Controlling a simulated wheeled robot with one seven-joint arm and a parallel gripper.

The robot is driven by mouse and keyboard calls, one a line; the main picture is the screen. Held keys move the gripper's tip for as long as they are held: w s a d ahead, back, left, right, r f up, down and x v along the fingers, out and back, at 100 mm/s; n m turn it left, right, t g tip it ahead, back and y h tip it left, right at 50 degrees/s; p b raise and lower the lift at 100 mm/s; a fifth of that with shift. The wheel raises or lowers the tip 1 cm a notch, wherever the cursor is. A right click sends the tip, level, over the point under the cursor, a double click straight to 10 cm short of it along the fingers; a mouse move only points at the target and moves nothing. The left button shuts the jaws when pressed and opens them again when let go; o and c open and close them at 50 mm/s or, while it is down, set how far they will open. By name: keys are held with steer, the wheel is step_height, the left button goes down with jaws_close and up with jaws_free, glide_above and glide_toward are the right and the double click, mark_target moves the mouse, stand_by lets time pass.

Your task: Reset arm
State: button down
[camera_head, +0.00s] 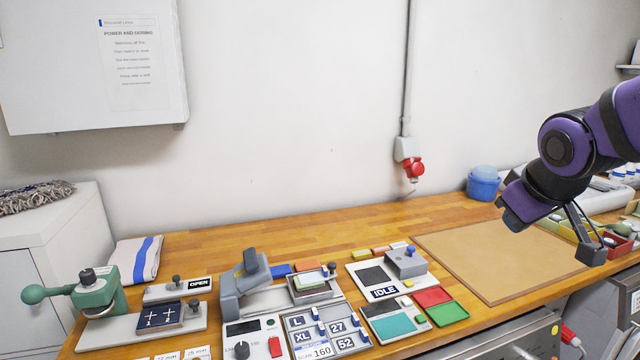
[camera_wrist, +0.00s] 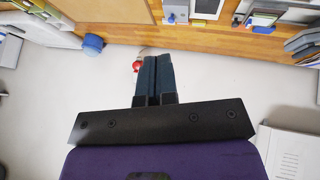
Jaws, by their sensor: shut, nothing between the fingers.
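My purple arm reaches in from the right in the head view. My gripper (camera_head: 588,238) hangs over the right part of the wooden bench (camera_head: 400,222), beside the tan board (camera_head: 495,258). In the wrist view my gripper (camera_wrist: 154,62) has its two dark fingers together with nothing between them. The wrist view looks toward the white wall, with the bench along the top of the picture.
A blue tub (camera_head: 484,186) and a red socket (camera_head: 414,167) are behind. The board is bare.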

steer(key=s+a+r+m+g+y, duration=0.1)
steer(key=s+r+m, duration=0.2)
steer(key=s, duration=1.3)
steer(key=shift+a+r+m, duration=0.15)
steer(key=shift+m, duration=0.35)
